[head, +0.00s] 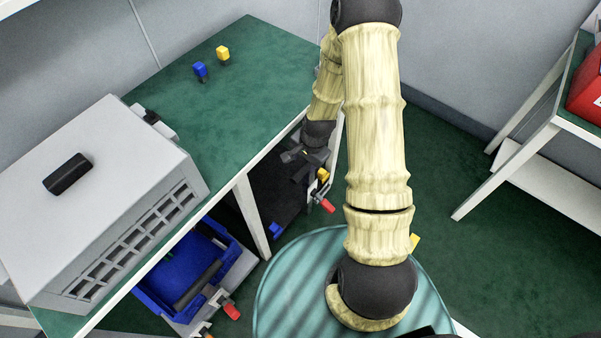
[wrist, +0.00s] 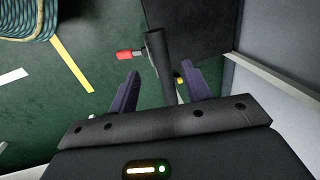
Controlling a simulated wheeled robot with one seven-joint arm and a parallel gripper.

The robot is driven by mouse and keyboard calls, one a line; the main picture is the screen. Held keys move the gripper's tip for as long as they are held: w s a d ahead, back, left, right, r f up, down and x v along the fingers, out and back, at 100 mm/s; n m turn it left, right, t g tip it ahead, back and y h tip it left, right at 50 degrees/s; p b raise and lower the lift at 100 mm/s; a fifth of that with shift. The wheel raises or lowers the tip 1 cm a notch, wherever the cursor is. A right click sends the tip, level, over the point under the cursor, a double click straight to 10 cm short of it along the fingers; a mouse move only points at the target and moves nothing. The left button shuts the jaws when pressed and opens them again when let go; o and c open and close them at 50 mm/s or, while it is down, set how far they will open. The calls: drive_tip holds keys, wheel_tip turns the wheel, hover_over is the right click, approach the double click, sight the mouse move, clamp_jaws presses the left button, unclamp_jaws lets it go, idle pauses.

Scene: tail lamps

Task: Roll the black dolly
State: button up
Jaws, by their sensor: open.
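The black dolly (head: 283,190) stands on the floor partly under the green-topped table. Its flat dark deck also shows at the top of the wrist view (wrist: 190,25). A dark handle bar (wrist: 160,62) stands at its near end, with a red grip (wrist: 130,53) on one side and a yellow piece (wrist: 180,80) on the other. My gripper (head: 307,158) is low beside the table's right edge, above the dolly's handle end. In the wrist view my gripper (wrist: 161,90) is open, the bar appearing between its fingers. I cannot tell whether they touch it.
A blue dolly (head: 150,296) stands under the table at left. A white table leg (head: 252,215) separates the two dollies. Green floor at right is clear.

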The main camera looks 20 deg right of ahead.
sight(300, 172)
drive_tip(key=f, duration=0.2)
drive_tip(key=w+f+b, duration=0.1)
drive_tip(key=f, duration=0.2)
drive_tip(key=a+f, duration=0.1)
drive_tip(key=f, duration=0.2)
drive_tip(key=shift+w+f, duration=0.15)
clamp_jaws()
